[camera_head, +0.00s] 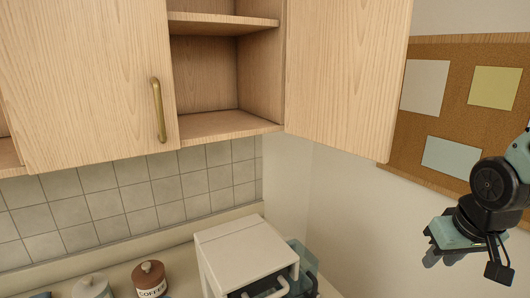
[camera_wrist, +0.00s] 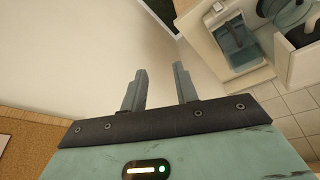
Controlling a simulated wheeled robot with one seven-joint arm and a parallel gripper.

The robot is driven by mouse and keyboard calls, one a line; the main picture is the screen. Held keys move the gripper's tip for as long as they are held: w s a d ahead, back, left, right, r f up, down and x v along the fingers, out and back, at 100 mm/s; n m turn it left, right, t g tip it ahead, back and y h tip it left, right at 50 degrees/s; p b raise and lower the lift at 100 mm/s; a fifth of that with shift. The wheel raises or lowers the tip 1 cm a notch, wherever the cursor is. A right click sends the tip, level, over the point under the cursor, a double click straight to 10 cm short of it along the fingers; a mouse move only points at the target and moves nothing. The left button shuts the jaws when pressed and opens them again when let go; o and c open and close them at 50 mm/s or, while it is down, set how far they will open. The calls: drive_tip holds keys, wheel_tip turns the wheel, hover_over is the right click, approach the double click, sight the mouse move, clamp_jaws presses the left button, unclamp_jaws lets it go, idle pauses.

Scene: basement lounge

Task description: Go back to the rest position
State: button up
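My gripper (camera_head: 440,260) is at the right of the head view, in front of the wall and below the cork board, at the end of my bent arm. In the wrist view my gripper (camera_wrist: 160,88) shows two separate fingers with a gap between them and nothing held. The fingers point toward bare wall and touch nothing that I can see.
An open wall cabinet (camera_head: 215,125) with empty shelves hangs above the counter; its right door (camera_head: 345,75) is swung out. A cork board (camera_head: 440,120) holds papers. A white appliance (camera_head: 240,245) and a coffee canister (camera_head: 150,280) stand below.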

drive_tip(key=s+a+f+n+g+b, duration=0.2)
drive_tip(key=s+a+f+n+b, duration=0.2)
drive_tip(key=s+a+f+b, duration=0.3)
drive_tip(key=s+a+f+n+g+b, duration=0.2)
drive_tip(key=s+a+f+b, duration=0.4)
drive_tip(key=s+a, duration=0.4)
drive_tip(key=shift+a+f+n+y+b, duration=0.4)
drive_tip(key=shift+a+n+b, duration=0.5)
drive_tip(key=shift+a, duration=0.15)
drive_tip(key=shift+r, duration=0.1)
